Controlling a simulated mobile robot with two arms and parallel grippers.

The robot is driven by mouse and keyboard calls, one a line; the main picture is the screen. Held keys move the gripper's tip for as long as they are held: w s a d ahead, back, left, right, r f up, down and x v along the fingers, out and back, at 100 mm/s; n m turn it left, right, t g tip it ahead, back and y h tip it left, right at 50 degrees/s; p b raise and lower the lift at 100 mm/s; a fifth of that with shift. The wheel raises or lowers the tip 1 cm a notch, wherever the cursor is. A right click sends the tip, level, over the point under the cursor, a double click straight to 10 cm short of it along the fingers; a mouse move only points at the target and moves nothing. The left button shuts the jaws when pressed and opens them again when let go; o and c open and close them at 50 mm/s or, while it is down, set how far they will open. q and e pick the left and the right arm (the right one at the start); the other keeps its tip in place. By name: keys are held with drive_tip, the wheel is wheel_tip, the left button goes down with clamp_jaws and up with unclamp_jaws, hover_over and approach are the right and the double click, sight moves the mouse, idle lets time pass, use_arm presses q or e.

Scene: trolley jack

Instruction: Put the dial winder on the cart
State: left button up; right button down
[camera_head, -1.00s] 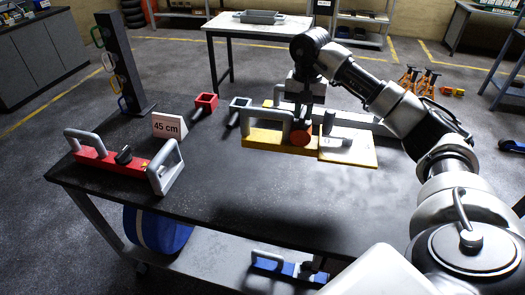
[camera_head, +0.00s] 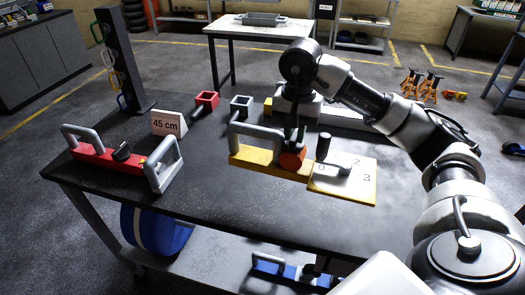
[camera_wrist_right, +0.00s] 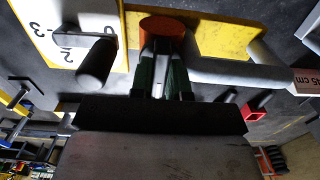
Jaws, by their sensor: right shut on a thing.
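The dial winder is a yellow bar (camera_head: 255,158) with a grey loop handle, a red round knob (camera_head: 292,160) and a white dial plate (camera_head: 355,185) with numbers and a dark-grey crank. It is over the right part of the dark cart top (camera_head: 215,195), turned at an angle; whether it touches the top is unclear. My right gripper (camera_head: 293,144) comes from above and is shut on the winder by the red knob. In the right wrist view the fingers (camera_wrist_right: 162,62) meet just under the knob's orange-red face (camera_wrist_right: 163,26). My left gripper is not in view.
A red bar with grey handles (camera_head: 115,160) lies at the cart's left. A "45 cm" sign (camera_head: 169,123), a red socket (camera_head: 206,99) and a dark socket (camera_head: 241,103) stand behind. A post with coloured rings (camera_head: 118,60) rises at back left. The front middle top is clear.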

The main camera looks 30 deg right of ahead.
drive_tip(key=p, duration=0.2)
hover_over(262, 153)
wheel_tip(262, 153, down, 4)
drive_tip(key=shift+f, duration=0.4)
wheel_tip(262, 153, down, 3)
drive_tip(key=shift+r+p, duration=0.1)
drive_tip(key=shift+p, duration=0.3)
drive_tip(key=shift+f, duration=0.6)
